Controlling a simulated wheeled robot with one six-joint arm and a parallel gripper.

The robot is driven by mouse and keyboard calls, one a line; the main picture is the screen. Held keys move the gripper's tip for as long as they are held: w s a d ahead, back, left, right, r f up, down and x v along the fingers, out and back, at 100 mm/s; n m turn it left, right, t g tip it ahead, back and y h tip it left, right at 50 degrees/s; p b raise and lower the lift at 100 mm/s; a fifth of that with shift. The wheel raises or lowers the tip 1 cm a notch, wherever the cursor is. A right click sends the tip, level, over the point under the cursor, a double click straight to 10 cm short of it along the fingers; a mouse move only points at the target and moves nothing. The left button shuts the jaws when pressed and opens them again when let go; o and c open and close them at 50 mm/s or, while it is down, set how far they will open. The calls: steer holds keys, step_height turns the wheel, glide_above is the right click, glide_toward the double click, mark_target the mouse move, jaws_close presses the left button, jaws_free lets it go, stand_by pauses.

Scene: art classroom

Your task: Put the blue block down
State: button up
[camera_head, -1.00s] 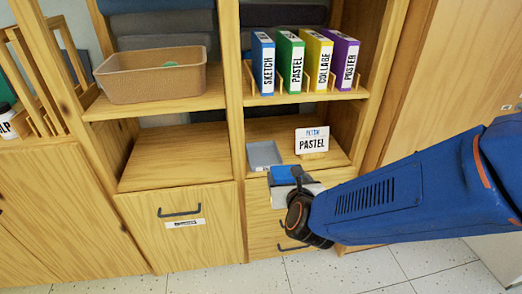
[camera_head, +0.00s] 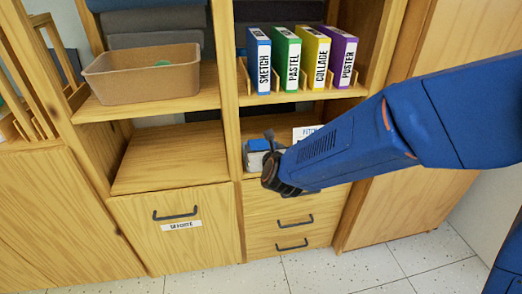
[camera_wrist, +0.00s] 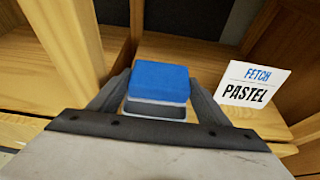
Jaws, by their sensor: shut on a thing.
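The blue block (camera_wrist: 160,80) sits between the two fingers of my gripper (camera_wrist: 158,95) in the wrist view. My gripper is shut on it. A pale grey band shows just below the block, and I cannot tell whether it is part of the block or something under it. In the head view the block (camera_head: 258,144) and my gripper (camera_head: 268,150) are at the lower right shelf, in front of its opening. The small grey tray on that shelf is mostly hidden behind my gripper and arm.
A "FETCH PASTEL" card (camera_wrist: 253,84) stands right of the block; my arm partly covers it in the head view (camera_head: 304,132). Several labelled folders (camera_head: 300,62) fill the shelf above. A tan bin (camera_head: 142,76) stands upper left. The lower left shelf (camera_head: 170,160) is empty.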

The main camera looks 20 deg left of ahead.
mark_target(262, 142)
steer(key=w+a, duration=0.2)
steer(key=w, duration=0.1)
steer(key=shift+w, duration=0.15)
steer(key=shift+f, duration=1.75)
steer(key=shift+f, duration=0.6)
